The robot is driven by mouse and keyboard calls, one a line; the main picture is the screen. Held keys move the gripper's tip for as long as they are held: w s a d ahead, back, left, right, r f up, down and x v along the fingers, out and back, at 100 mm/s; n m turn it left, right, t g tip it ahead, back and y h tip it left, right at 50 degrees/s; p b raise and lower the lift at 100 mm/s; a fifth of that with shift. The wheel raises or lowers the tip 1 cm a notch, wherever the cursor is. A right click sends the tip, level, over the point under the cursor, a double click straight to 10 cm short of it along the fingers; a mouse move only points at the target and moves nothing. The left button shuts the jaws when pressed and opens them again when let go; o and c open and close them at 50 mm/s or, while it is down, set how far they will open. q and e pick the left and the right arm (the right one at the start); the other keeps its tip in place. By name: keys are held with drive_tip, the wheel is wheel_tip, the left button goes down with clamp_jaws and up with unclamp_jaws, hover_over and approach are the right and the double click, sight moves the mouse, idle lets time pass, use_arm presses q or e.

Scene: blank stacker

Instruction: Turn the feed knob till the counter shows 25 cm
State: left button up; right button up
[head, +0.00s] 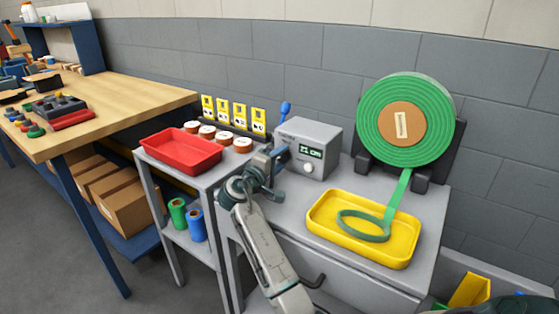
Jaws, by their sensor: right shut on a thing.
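The grey feeder box (318,133) stands on the grey stand. Its small counter (311,151) shows green digits that look like 21 cm, though they are small. My right gripper (279,157) is at the left side of the box, shut on what looks like the blue feed knob (283,152); the fingers partly hide it. A pale round button (308,168) is on the box front. A green tape roll (398,121) stands upright to the right, and its loose strip (364,226) hangs down into a yellow tray (401,256). My left gripper is not in view.
A red tray (180,151) and several brown-topped rolls (207,131) lie left of my right gripper. Yellow cards (240,113) stand at the back. A wooden workbench (130,95) is at the far left.

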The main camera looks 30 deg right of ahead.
drive_tip(key=shift+f, duration=0.1)
drive_tip(key=o, duration=1)
drive_tip(key=shift+a, duration=0.1)
drive_tip(key=v, duration=1)
drive_tip(key=shift+s+a+b, duration=0.2)
drive_tip(key=shift+a+b, duration=0.1)
drive_tip(key=shift+b, duration=0.05)
